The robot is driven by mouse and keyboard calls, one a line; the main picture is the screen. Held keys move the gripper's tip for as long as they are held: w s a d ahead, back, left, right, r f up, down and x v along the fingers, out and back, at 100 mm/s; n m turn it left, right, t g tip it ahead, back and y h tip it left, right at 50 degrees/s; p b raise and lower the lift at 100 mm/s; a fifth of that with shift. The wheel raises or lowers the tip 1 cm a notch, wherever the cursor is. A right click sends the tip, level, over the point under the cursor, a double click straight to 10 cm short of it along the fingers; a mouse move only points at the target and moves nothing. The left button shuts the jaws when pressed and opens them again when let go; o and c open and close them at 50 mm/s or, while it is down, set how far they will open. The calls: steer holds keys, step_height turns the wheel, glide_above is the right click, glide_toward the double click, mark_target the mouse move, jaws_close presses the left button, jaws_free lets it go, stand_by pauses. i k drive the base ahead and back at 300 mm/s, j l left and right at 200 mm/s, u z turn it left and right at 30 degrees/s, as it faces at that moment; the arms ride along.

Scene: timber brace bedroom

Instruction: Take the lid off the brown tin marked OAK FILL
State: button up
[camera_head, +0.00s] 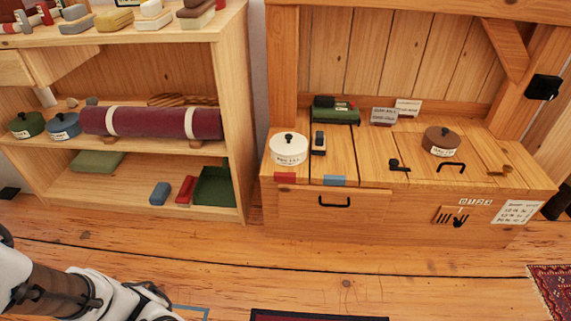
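The brown tin (441,142) stands upright on the right part of the wooden chest top. Its lid is on, with a dark round knob on top, and a pale label with small print faces me. The print is too small to read surely. Part of my white and brown arm (80,291) shows at the lower left, far from the tin. I cannot make out gripper fingers there.
The wooden chest (390,215) also bears a white lidded tin (289,149), a green box (336,112), small cards (384,116) and a black handle (451,167) before the brown tin. A shelf unit (230,120) stands left. Floor before the chest is mostly clear.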

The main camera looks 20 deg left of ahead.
mark_target(441, 137)
steer(key=i+l, duration=0.1)
steer(key=l, duration=0.3)
steer(key=i+l, duration=0.15)
steer(key=l, duration=0.25)
steer(key=i+l, duration=0.1)
steer(key=l, duration=0.35)
